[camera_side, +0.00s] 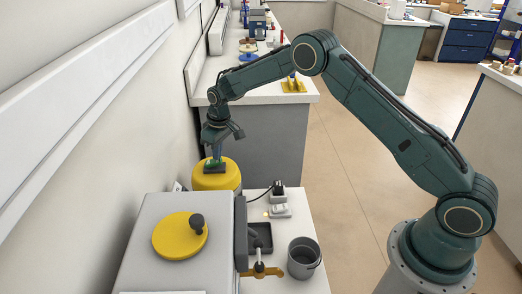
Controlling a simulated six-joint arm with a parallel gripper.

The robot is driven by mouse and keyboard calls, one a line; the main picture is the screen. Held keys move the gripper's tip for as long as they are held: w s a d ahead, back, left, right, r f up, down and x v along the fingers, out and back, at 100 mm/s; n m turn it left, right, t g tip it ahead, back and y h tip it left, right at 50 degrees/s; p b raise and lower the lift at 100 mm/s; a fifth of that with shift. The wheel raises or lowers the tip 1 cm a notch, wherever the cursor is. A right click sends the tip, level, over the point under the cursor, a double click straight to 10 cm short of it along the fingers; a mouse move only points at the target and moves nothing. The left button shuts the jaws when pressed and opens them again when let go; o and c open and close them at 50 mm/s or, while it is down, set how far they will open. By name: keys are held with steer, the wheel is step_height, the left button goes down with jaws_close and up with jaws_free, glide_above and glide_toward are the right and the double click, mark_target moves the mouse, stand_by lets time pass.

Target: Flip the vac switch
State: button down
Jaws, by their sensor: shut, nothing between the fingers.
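My gripper (217,153) is shut and points down, with nothing seen between its fingers. It is over a yellow drum-shaped body (226,181) that stands against the wall behind the grey box. On top of the drum is a dark block with a green part (209,164), which looks like the vac switch. The fingertips are at or just above the green part and hide some of it. I cannot tell whether they touch it, or which way the switch is set.
A grey box (150,228) with a yellow disc (180,236) and dark knob (197,223) stands in front. To its right are a grey bucket (303,258), a dark tray (261,238), a white switch-like box (279,211) and a black plug (278,189). The wall is close on the left.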

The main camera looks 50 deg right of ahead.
steer(key=shift+f, duration=0.5)
stand_by(0.4)
steer(key=shift+r, duration=3.55)
